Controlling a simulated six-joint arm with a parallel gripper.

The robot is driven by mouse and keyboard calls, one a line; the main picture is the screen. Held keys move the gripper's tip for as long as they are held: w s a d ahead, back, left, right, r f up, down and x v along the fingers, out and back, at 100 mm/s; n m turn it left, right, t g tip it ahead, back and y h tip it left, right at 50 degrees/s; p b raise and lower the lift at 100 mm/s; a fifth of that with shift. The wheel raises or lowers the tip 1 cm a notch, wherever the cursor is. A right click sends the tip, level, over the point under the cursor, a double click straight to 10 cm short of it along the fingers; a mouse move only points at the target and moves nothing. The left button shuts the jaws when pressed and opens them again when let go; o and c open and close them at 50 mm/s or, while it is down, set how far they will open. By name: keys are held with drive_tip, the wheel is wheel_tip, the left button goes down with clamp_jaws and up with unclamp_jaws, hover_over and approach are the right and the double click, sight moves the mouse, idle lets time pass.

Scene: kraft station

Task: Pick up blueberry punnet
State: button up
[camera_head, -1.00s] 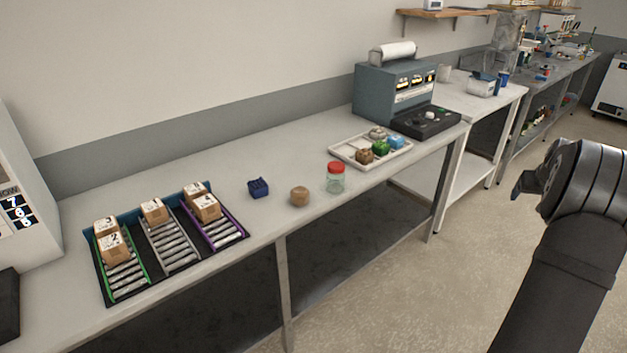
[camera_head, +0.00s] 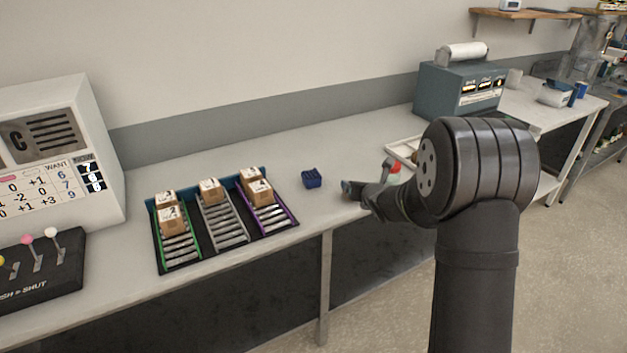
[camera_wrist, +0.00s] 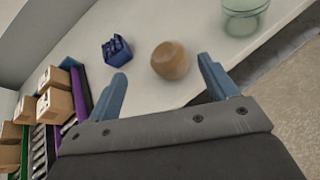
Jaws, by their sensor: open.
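The blueberry punnet appears to be the small dark blue container (camera_head: 312,179) on the bench, right of the roller lanes. It also shows in the wrist view (camera_wrist: 116,49), upper left, beyond and outside the left finger. My gripper (camera_wrist: 165,90) is open and empty in the wrist view, with a round brown object (camera_wrist: 170,61) showing between its fingers, a little beyond the tips.
A roller rack (camera_head: 222,222) with several cardboard boxes stands left of the punnet. A glass jar (camera_wrist: 243,18) is at the top right of the wrist view. A pale tray (camera_head: 400,147) is partly hidden behind my arm. The bench's front edge is close.

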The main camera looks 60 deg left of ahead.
drive_tip(key=s+n, duration=0.1)
drive_tip(key=s, duration=0.1)
drive_tip(key=s+a+n+g, duration=0.1)
drive_tip(key=s+n, duration=0.1)
drive_tip(key=s, duration=0.1)
drive_tip(key=s+a+n+g+y, duration=0.1)
drive_tip(key=s, duration=0.1)
drive_tip(key=shift+s+f+n, duration=0.25)
drive_tip(key=shift+s+n, duration=0.05)
drive_tip(key=shift+s, duration=0.1)
drive_tip(key=shift+s+a+f, duration=0.1)
drive_tip(key=shift+a+f, duration=0.05)
drive_tip(key=shift+a, duration=0.25)
approach(314, 181)
drive_tip(key=x, duration=0.4)
drive_tip(key=shift+w+a+f, duration=0.25)
drive_tip(key=shift+x, duration=2.85)
drive_tip(key=shift+s+a+r, duration=0.1)
drive_tip(key=shift+s+r, duration=0.05)
drive_tip(key=c, duration=1.1)
